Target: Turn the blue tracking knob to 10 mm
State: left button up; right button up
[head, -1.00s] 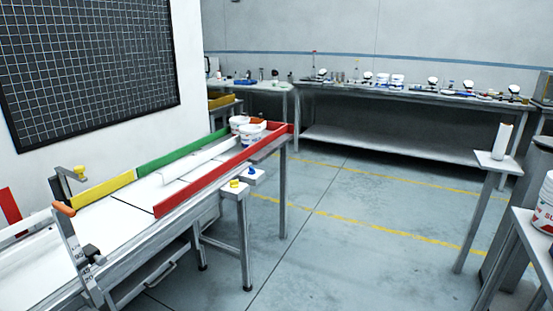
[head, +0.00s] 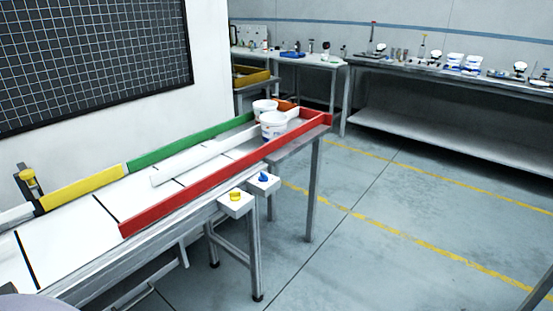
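The blue tracking knob (head: 263,177) sits on top of a small white box at the front side of the conveyor-like bench, near its right end. A yellow knob (head: 235,195) sits on a similar white box just left of it. The blue knob is small in the head view, and its pointer and any mm scale cannot be read. Neither of my grippers is in view. A pale rounded shape at the bottom left corner may be part of my own body.
The long white bench (head: 75,240) has a red rail (head: 200,185), a green rail (head: 185,144) and a yellow rail (head: 85,185). Two white tubs (head: 273,126) stand at its far end. Floor (head: 390,230) right of the bench is clear. Cluttered tables (head: 440,85) stand along the back wall.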

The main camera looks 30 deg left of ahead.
aim_at(264, 177)
jog(key=i+l+u, duration=0.1)
jog(key=i+u, duration=0.15)
jog(key=i, duration=0.25)
jog(key=i+l+u, duration=0.25)
jog(key=i, duration=0.3)
jog(key=j, duration=0.1)
